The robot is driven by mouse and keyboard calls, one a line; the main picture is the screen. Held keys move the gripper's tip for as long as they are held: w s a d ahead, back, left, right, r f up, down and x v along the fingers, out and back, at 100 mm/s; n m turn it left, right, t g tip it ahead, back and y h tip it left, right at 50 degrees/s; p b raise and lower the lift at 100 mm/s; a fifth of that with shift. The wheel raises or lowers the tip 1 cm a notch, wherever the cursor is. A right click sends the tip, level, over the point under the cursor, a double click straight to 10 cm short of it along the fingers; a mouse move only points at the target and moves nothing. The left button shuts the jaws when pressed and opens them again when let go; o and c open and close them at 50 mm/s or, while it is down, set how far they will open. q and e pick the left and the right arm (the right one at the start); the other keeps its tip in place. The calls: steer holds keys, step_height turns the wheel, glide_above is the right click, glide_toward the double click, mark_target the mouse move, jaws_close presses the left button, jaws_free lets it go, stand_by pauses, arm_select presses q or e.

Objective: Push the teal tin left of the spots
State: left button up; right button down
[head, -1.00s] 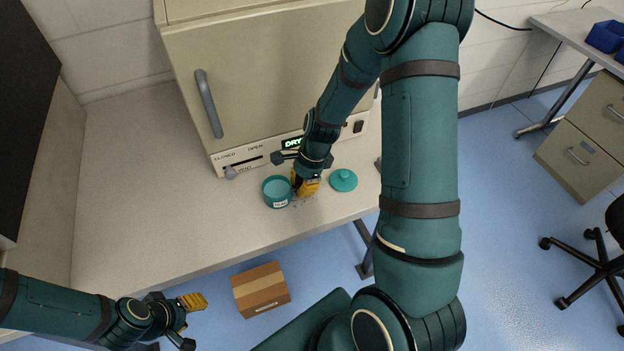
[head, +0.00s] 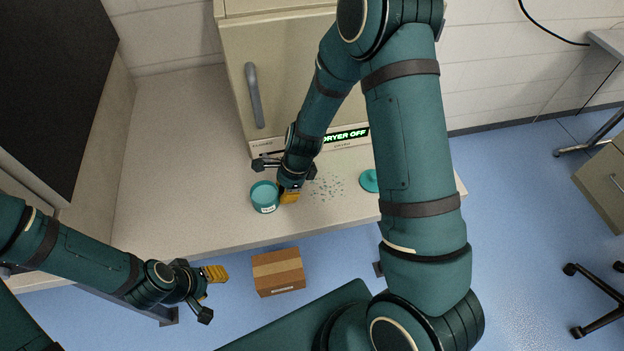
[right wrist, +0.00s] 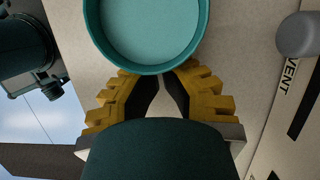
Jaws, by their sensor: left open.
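The open teal tin (head: 264,197) stands upright on the counter, left of the dark spots (head: 327,188). A strip of bare counter lies between tin and spots. My right gripper (head: 290,196) is low at the tin's right side, with its yellow fingers against or very close to the wall. In the right wrist view the fingers (right wrist: 158,76) come together at the tin's rim (right wrist: 147,70), with nothing seen between them; their very tips are partly hidden by the tin. My left gripper (head: 213,294) is open and empty, in front of the counter.
A teal lid (head: 369,181) lies right of the spots, partly behind my right arm. A beige dryer (head: 285,85) with a lit display stands behind. The counter (head: 170,170) is clear left of the tin. A cardboard box (head: 279,272) sits on the floor.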

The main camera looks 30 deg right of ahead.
steer(key=a, duration=0.2)
steer(key=shift+w+a, duration=0.2)
steer(key=shift+a, duration=0.1)
arm_select(q)
steer(key=shift+r, duration=0.35)
arm_select(e)
steer(key=d, duration=0.4)
steer(key=shift+s+d+r+p, duration=0.15)
steer(key=shift+s+d+p, duration=0.05)
steer(key=shift+s+p, duration=0.15)
arm_select(q)
steer(key=r+p, duration=0.2)
steer(key=r, duration=0.1)
steer(key=shift+w+d+p, duration=0.1)
steer(key=shift+d+p, duration=0.25)
arm_select(e)
steer(key=v, duration=0.9)
steer(key=shift+r, duration=0.3)
steer(key=shift+a, duration=0.1)
